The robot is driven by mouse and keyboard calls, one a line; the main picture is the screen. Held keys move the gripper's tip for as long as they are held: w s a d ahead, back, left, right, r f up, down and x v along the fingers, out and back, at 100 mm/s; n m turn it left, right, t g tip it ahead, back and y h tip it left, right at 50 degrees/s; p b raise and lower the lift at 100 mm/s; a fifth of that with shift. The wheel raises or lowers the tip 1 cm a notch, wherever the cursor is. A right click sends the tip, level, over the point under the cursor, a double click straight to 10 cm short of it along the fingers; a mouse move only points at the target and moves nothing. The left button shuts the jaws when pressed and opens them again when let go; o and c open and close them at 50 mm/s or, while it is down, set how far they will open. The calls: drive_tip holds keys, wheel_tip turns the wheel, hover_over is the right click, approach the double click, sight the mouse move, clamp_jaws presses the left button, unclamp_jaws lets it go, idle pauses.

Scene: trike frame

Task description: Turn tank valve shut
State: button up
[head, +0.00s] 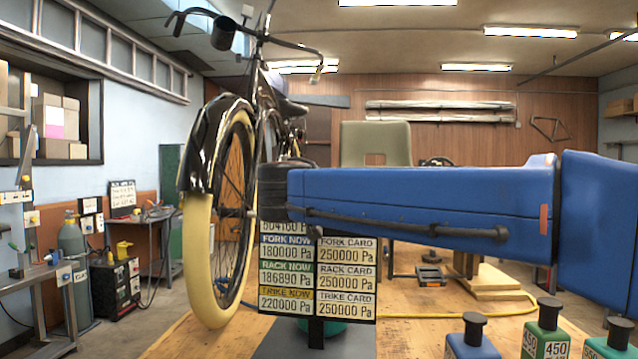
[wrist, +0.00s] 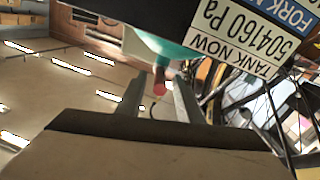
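In the wrist view, which is turned over, a small red knob (wrist: 159,87), perhaps the tank valve, shows between the tips of my gripper (wrist: 156,92). Its two grey fingers stand apart with gaps beside the knob; I cannot tell whether either touches it. The knob is on the end of a teal body (wrist: 168,52), likely the tank, partly cut off by the frame. A label beside it reads TANK NOW (wrist: 222,45), 504160 Pa. In the head view my blue arm reaches left past the pressure board (head: 318,272); fingers and knob are hidden there.
A trike with a cream front tyre (head: 205,260) stands close left of the board; its spokes show near my gripper in the wrist view. Small coloured bottles (head: 545,335) stand at the front right. A grey cylinder (head: 73,255) is at the far left. A yellow hose (head: 440,315) crosses the wooden bench.

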drive_tip(key=shift+w+d, duration=0.2)
drive_tip(key=shift+w, duration=0.9)
drive_tip(key=shift+c, duration=0.5)
clamp_jaws()
